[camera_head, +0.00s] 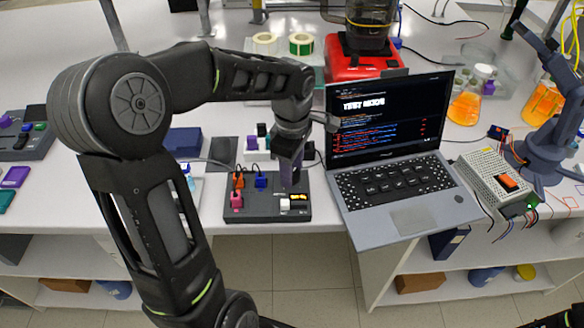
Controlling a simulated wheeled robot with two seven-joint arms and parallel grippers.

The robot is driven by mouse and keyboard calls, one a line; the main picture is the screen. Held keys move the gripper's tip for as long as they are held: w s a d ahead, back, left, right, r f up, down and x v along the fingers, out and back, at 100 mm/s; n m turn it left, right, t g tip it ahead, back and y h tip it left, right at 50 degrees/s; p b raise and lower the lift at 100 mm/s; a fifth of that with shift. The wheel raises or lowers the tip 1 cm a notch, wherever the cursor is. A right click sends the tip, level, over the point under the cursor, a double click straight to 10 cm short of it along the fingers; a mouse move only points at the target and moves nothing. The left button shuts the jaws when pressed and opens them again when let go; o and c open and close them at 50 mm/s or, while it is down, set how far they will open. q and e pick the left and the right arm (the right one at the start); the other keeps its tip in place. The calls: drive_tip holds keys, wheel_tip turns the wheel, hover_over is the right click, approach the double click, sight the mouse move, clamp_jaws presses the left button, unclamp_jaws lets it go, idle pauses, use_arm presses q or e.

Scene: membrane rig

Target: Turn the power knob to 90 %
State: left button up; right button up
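A flat dark control box (250,213) lies near the front edge of the white table, left of the laptop. It carries orange, blue and pink plugs or blocks on its left part and a small lit orange display (298,197) at its right. My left gripper (290,182) points down over the right part of this box, just behind the display. Its fingers look close together, but their gap and any contact are too small to make out. The power knob cannot be made out; the gripper may cover it. My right gripper is not seen.
An open laptop (411,217) stands right of the box, close to my gripper. A grey power supply (480,180) and a robot-arm model (545,150) stand further right. A red-based blender (360,62) and tape rolls (301,44) are behind. A dark blue box (183,142) is at the left.

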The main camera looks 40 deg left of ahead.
use_arm(q)
clamp_jaws()
drive_tip(key=shift+m, duration=0.3)
drive_tip(key=m+b, duration=0.1)
drive_tip(key=m, duration=0.5)
drive_tip(key=shift+m+b, duration=0.3)
drive_tip(key=shift+b, duration=0.1)
drive_tip(key=m, duration=0.4)
drive_tip(key=shift+m, duration=0.3)
drive_tip(key=m, duration=0.4)
drive_tip(key=shift+b, duration=0.3)
